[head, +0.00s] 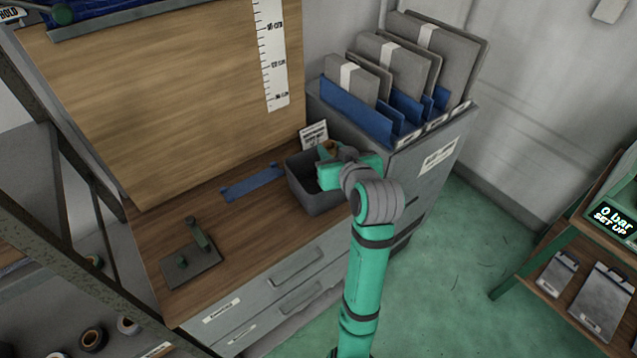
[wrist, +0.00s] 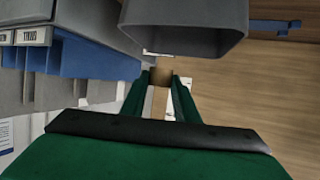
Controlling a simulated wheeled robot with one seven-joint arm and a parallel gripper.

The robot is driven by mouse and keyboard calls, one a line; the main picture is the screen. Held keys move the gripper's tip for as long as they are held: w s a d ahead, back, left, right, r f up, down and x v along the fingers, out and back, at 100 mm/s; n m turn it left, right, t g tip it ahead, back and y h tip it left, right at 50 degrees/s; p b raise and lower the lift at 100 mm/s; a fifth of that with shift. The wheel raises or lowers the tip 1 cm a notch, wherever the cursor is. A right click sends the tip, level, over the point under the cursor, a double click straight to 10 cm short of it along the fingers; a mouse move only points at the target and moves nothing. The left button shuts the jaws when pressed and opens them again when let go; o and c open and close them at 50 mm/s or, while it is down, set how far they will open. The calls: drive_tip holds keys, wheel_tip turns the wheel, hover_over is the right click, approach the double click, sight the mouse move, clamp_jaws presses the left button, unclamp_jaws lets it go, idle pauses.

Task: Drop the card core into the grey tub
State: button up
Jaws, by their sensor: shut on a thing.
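The grey tub (head: 309,196) stands on the wooden bench top. Its rim and wall show at the top of the wrist view (wrist: 190,40). My gripper (head: 327,153) is at the tub's back right side in the head view, partly covering it. In the wrist view my gripper (wrist: 161,80) is shut on the card core (wrist: 161,74), a small brown piece between the fingertips. The core appears just beside the tub's rim in that view. I cannot tell how high it is above the rim. The tub's inside is partly hidden by my arm.
A grey cabinet with blue dividers (head: 357,113) and grey folders stands right behind the tub. A small label card (head: 314,134) stands behind the tub. A blue strip (head: 252,182) and a grey plate with a clamp (head: 191,264) lie to the left, with bare wood between.

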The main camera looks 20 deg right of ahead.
drive_tip(key=shift+w+a+f, duration=0.2)
drive_tip(key=shift+a+f, duration=0.15)
drive_tip(key=shift+f, duration=0.1)
drive_tip(key=o, duration=1.1)
drive_tip(key=shift+w, duration=0.15)
drive_tip(key=v, duration=1)
drive_tip(key=shift+s+a+r, duration=0.1)
drive_tip(key=shift+s, duration=0.25)
drive_tip(key=shift+r, duration=4.5)
